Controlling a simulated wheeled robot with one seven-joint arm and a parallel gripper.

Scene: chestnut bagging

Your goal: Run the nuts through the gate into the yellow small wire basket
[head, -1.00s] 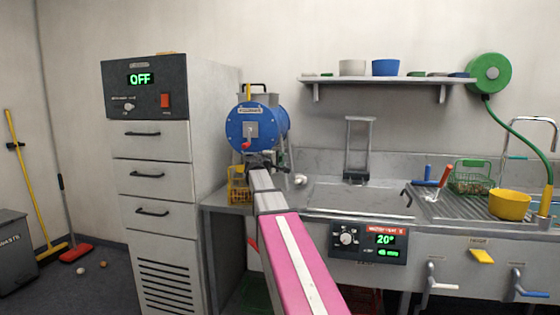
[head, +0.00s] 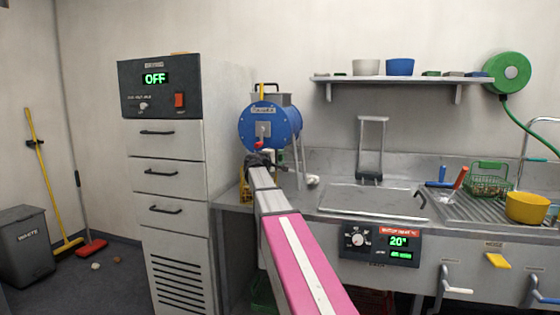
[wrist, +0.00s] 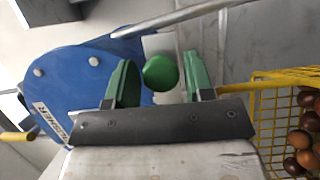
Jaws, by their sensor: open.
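The blue drum machine (head: 270,125) stands on the counter, with a red handle (head: 262,144) on its front. In the wrist view the drum (wrist: 75,90) fills the left side. My gripper (head: 259,161) is in front of the drum's lower front. In the wrist view its two green fingers (wrist: 158,57) are apart, with a round green knob (wrist: 160,74) seen between them; I cannot tell whether they touch it. The yellow wire basket (head: 246,190) is below, partly hidden by my arm. In the wrist view the basket (wrist: 258,120) is at the right with several brown nuts in it.
A tall grey cabinet (head: 165,190) reading OFF stands to the left. The sink counter (head: 372,200) is to the right, with a green wire basket (head: 488,182) and a yellow bowl (head: 526,207). A pale round thing (head: 312,181) lies near the drum.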

